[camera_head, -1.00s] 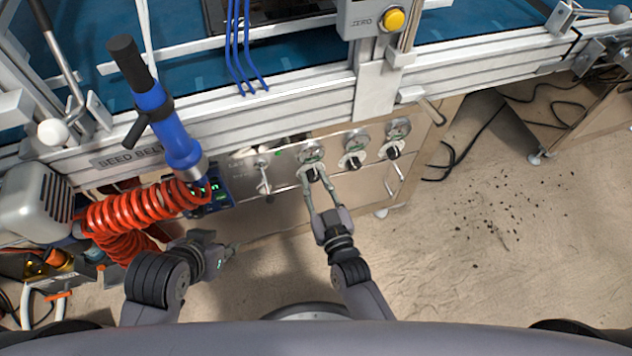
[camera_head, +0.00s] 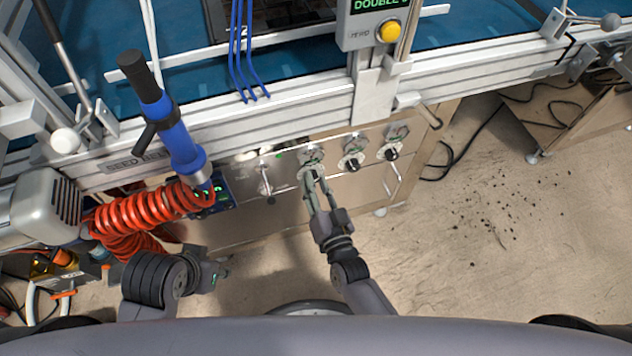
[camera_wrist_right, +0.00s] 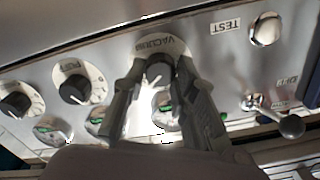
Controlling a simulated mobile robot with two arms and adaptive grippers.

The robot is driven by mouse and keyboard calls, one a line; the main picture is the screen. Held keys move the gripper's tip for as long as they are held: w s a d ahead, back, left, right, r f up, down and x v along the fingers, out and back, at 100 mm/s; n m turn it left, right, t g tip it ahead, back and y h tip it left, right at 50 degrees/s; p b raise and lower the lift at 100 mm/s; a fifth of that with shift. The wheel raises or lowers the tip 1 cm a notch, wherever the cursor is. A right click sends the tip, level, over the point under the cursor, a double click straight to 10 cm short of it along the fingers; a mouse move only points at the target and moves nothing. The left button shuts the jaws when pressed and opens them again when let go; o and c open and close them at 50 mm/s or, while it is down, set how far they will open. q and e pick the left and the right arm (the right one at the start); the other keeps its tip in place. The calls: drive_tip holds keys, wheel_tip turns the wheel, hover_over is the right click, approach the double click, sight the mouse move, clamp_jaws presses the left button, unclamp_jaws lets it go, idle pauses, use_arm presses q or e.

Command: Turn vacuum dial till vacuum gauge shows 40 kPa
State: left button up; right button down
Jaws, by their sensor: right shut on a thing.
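The vacuum dial (camera_wrist_right: 160,72) is a black knob on a round pale plate lettered VACUUM, upside down in the right wrist view. My right gripper (camera_head: 315,178) is shut on the dial, one finger on each side, and covers most of it in the head view. The vacuum gauge (camera_head: 311,155) is a round gauge just above the dial in the head view. It also shows between my fingers in the wrist view (camera_wrist_right: 164,112); its reading is too small and bright to tell. My left gripper (camera_head: 218,274) hangs lower left, away from the panel, its fingers unclear.
Two other black dials (camera_head: 352,163) (camera_head: 391,153) with gauges sit right of the vacuum dial. A toggle lever (camera_head: 265,184) stands to its left. A red coiled hose (camera_head: 140,212) and blue tool hang further left.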

drive_tip(key=shift+m, duration=0.5)
drive_tip(key=c, duration=1.3)
unclamp_jaws()
drive_tip(key=shift+s, duration=0.1)
drive_tip(key=v, duration=1.2)
